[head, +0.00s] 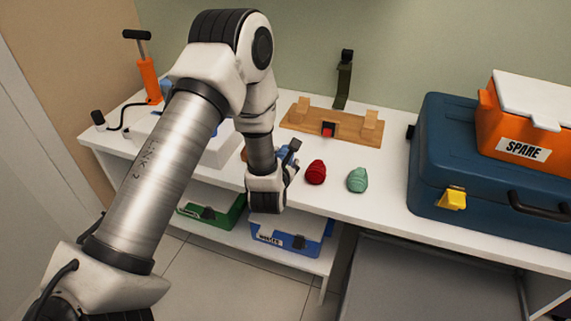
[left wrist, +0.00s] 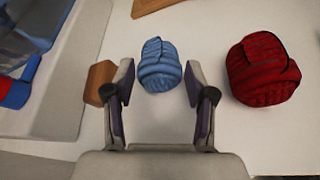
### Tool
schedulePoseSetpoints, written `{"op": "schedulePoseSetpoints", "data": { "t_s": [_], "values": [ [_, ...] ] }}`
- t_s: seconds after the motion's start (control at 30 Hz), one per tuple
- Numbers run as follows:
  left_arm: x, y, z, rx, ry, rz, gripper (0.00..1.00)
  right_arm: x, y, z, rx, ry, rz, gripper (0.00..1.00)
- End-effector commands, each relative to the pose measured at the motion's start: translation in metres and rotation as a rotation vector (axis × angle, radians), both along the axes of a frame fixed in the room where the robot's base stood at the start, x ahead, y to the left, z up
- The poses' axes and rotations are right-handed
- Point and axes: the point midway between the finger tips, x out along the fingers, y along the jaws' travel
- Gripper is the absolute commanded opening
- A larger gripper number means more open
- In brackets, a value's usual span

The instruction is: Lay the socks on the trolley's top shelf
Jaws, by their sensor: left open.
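A rolled blue sock bundle (left wrist: 160,66) lies on the white bench, between and just beyond the fingertips of my left gripper (left wrist: 160,85). The left gripper is open and empty. In the head view the gripper (head: 288,165) partly hides the blue bundle (head: 284,151). A red sock bundle (head: 316,172) lies to its right, also in the left wrist view (left wrist: 262,69). A green sock bundle (head: 358,180) lies further right. A grey rimmed surface (head: 430,285), perhaps the trolley's top shelf, is low at the front right. My right gripper is out of view.
A wooden rack (head: 345,133) stands behind the socks. A blue case (head: 430,150) and an orange SPARE box (head: 520,110) fill the right. A white tray (head: 215,150) and orange pump (head: 148,78) are left. Green (head: 215,212) and blue (head: 290,240) bins sit below.

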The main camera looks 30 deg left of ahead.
Motion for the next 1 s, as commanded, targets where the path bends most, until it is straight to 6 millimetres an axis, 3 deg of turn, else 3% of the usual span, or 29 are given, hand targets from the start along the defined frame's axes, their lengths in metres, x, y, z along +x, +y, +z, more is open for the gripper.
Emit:
{"op": "schedulePoseSetpoints", "data": {
  "t_s": [0.33,0.57,0.6,0.7,0.77,0.8,1.0],
  "values": [
    [0.047,0.020,-0.019,0.002,0.002,-0.001,0.55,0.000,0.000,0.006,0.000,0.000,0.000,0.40],
    [0.052,0.022,-0.022,0.001,0.005,-0.003,0.55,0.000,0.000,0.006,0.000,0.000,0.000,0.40],
    [0.052,0.021,-0.022,0.001,0.005,-0.003,0.52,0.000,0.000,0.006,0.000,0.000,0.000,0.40],
    [0.052,0.021,-0.022,0.001,0.005,-0.003,0.16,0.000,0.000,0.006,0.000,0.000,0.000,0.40],
    [0.052,0.021,-0.022,0.001,0.005,-0.003,0.16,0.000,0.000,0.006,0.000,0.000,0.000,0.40],
    [0.052,0.021,-0.022,0.001,0.005,-0.003,0.11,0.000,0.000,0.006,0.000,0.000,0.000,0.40],
    [0.052,0.021,-0.022,0.001,0.005,-0.003,0.10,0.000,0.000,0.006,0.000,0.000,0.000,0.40]
  ]
}}
